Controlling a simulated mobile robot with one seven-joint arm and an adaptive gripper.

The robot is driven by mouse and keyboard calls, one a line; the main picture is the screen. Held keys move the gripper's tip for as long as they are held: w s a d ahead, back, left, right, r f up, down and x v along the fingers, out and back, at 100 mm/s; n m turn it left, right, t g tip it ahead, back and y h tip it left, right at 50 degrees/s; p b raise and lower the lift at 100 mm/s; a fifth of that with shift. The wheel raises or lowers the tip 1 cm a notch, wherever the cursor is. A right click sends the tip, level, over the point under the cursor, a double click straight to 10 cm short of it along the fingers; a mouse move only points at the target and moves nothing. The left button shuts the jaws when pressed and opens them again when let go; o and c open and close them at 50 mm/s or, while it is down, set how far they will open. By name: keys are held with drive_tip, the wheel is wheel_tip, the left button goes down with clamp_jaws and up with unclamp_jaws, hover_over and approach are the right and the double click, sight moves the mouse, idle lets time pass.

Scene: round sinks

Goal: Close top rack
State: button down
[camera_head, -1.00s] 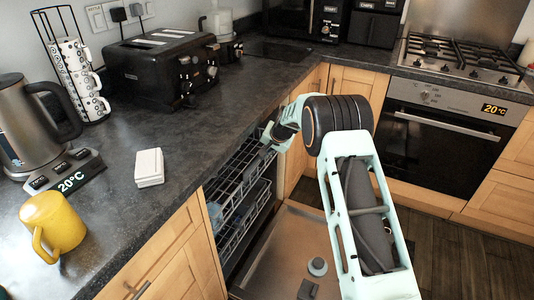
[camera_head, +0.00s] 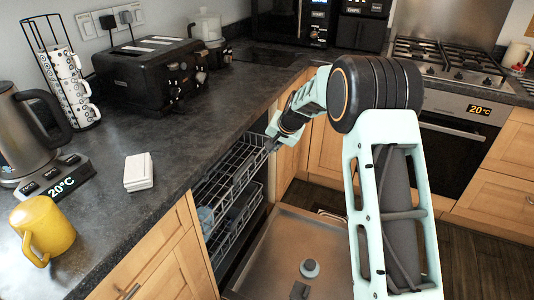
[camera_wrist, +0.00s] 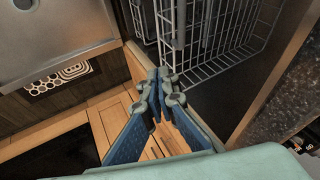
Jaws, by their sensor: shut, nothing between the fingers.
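The dishwasher stands open under the counter, with its door (camera_head: 285,255) folded down flat. The wire top rack (camera_head: 228,180) sits at the level of the opening, just under the counter edge. The bottom rack (camera_head: 236,218) shows below it. My gripper (camera_head: 270,144) is at the far end of the top rack, close to its rim; I cannot tell whether it touches. In the wrist view my gripper (camera_wrist: 166,82) has its blue-padded fingers together and holds nothing. White rack wires (camera_wrist: 225,70) show just beyond the fingertips; I cannot tell which rack they belong to.
The dark counter (camera_head: 150,215) overhangs the racks, carrying a yellow mug (camera_head: 42,228), a kettle (camera_head: 28,135) and a toaster (camera_head: 150,72). Wooden cabinets (camera_head: 325,150) stand close beyond the dishwasher. The oven (camera_head: 455,150) is at the right.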

drive_tip(key=s+f+m+g+y+b, duration=0.1)
drive_tip(key=s+f+m+g, duration=0.1)
drive_tip(key=s+f+m, duration=0.3)
drive_tip(key=m+y+b, duration=0.4)
drive_tip(key=m, duration=1)
approach(225, 200)
wheel_tip(225, 200, down, 4)
drive_tip(key=a, duration=0.1)
drive_tip(key=w+a, duration=0.1)
drive_tip(key=shift+w+a+f, duration=0.15)
drive_tip(key=shift+w+a, duration=0.1)
drive_tip(key=shift+a, duration=0.05)
drive_tip(key=shift+w+a, duration=0.25)
drive_tip(key=shift+a, duration=0.25)
